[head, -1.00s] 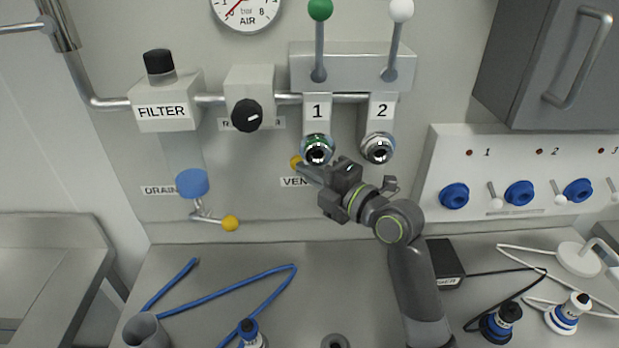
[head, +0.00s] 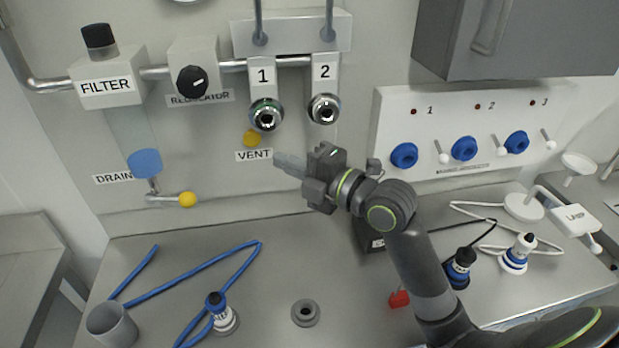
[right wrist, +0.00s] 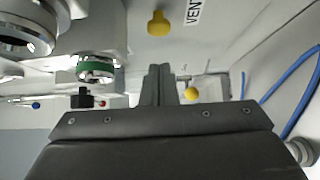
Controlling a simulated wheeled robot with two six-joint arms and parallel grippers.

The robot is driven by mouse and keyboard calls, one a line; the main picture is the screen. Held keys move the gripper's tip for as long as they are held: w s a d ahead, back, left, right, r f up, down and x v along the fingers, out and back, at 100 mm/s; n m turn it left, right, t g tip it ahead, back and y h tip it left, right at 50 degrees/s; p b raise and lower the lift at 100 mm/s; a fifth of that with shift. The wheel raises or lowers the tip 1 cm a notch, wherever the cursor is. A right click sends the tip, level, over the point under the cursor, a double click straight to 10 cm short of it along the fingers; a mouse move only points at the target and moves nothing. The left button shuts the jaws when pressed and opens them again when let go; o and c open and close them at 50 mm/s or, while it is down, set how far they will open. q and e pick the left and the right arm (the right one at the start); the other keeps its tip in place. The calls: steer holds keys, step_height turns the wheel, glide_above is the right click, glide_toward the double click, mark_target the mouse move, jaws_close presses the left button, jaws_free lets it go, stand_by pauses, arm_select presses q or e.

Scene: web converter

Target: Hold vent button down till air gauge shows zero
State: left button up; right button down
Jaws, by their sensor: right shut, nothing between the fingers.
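The yellow vent button (head: 251,138) sits on the wall panel just above the VENT label (head: 254,155). It also shows near the top of the right wrist view (right wrist: 158,23). My right gripper (head: 278,161) is shut and empty, with its fingertips to the lower right of the button and apart from it. The air gauge (head: 183,1) is cut off by the top edge of the head view, so its needle is hidden. My left gripper is not in view.
Port 1 (head: 266,114) and port 2 (head: 324,109) project above the gripper. The filter (head: 106,84), regulator knob (head: 192,81) and yellow drain handle (head: 187,199) are on the left. A blue hose (head: 205,268) and a grey cup (head: 111,325) are on the bench below.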

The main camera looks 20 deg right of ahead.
steer(key=b+v, duration=0.1)
steer(key=v, duration=0.4)
steer(key=shift+s+a+r, duration=0.1)
steer(key=shift+a, duration=0.1)
stand_by(0.4)
